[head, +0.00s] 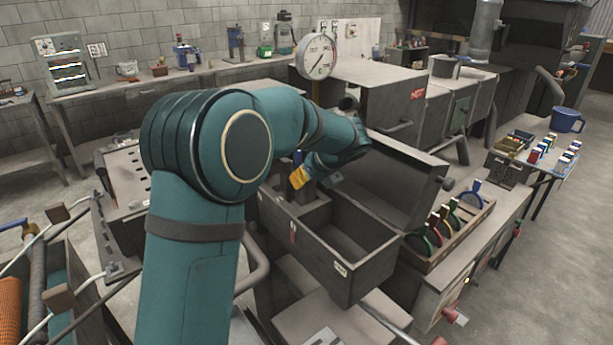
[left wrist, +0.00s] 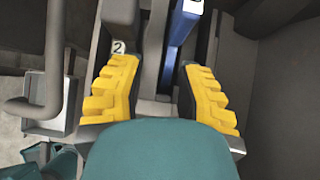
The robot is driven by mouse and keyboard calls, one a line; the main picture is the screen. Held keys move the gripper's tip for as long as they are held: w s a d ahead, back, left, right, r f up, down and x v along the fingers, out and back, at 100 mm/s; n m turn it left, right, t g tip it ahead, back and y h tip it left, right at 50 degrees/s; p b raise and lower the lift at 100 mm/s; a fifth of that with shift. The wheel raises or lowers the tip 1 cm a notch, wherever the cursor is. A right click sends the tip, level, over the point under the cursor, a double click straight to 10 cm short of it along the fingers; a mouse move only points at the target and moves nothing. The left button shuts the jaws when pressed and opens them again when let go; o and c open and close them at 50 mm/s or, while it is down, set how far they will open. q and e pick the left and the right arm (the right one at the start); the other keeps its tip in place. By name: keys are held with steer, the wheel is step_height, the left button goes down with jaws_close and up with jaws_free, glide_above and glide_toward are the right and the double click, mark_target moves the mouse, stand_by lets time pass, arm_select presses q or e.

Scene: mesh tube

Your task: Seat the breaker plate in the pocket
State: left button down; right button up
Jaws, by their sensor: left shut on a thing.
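My left gripper (head: 306,180) has yellow fingers and is inside the left end of an open grey box (head: 335,268). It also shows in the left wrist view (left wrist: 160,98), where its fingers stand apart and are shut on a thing. A blue upright bar (left wrist: 182,25) with a white patch rises between and beyond the fingers, nearer the right one. I cannot tell whether it belongs to the held thing. Which thing is the breaker plate is unclear, and the pocket cannot be made out. My right gripper is not in view.
A wooden tray (head: 452,249) right of the box holds several round pieces with green, red and blue rims. The box lid (head: 395,180) stands open behind. The box's right compartment looks empty. A dial gauge (head: 319,57) stands behind my arm.

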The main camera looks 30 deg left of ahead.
arm_select(q)
steer(key=shift+f+b, duration=0.7)
steer(key=shift+f, duration=0.8)
steer(key=c, duration=0.6)
jaws_free()
steer(key=shift+f, duration=0.1)
steer(key=v, duration=1.2)
